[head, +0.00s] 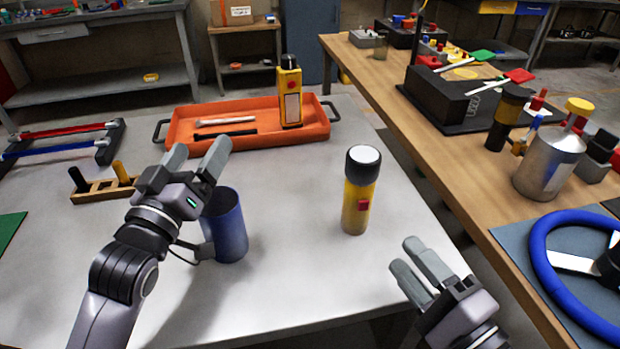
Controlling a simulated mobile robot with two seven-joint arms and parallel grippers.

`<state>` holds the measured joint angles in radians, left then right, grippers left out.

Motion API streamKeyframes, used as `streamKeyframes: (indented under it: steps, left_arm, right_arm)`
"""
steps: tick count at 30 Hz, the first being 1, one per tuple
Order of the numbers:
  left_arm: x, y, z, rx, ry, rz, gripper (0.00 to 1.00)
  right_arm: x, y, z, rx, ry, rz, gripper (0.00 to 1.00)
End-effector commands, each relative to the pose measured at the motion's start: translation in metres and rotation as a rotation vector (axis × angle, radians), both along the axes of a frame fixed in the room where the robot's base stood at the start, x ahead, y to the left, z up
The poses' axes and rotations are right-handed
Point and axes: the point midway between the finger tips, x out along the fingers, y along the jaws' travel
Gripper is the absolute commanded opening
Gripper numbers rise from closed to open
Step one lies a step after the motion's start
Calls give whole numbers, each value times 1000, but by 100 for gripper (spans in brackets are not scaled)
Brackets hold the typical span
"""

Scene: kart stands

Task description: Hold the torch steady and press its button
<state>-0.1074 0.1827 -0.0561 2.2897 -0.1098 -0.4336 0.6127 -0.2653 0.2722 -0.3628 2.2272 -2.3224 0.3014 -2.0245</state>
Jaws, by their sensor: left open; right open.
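The torch (357,205) stands upright on the grey table, right of centre. It has a yellow body, a black head with a pale lens on top, and a red button (364,205) on its side facing me. My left gripper (196,157) is open and empty, left of the torch, above and just left of the blue mug. My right gripper (420,258) is open and empty, to the right of and nearer than the torch, by the table's right edge. Neither gripper touches the torch.
A blue mug (230,232) stands between my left gripper and the torch. An orange tray (185,133) at the back holds a yellow device (290,95) and tools. A small wooden rack (97,192) is at left. A wooden bench (440,150) with a blue steering wheel (545,260) lies right.

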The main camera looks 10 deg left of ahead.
Motion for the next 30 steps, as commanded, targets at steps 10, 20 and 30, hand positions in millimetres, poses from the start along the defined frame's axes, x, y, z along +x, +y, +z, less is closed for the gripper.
streamKeyframes:
  steps: [10, 20, 30]
  left_arm:
    - [-2, -165, 1, 145, 32, -294, 86]
    - [3, -225, -18, 373, 73, -377, 86]
    - [37, -243, -19, 379, 76, -379, 86]
  right_arm:
    - [0, 0, 0, 0, 0, 0, 43]
    - [0, 0, 0, 0, 0, 0, 43]
    - [0, 0, 0, 0, 0, 0, 43]
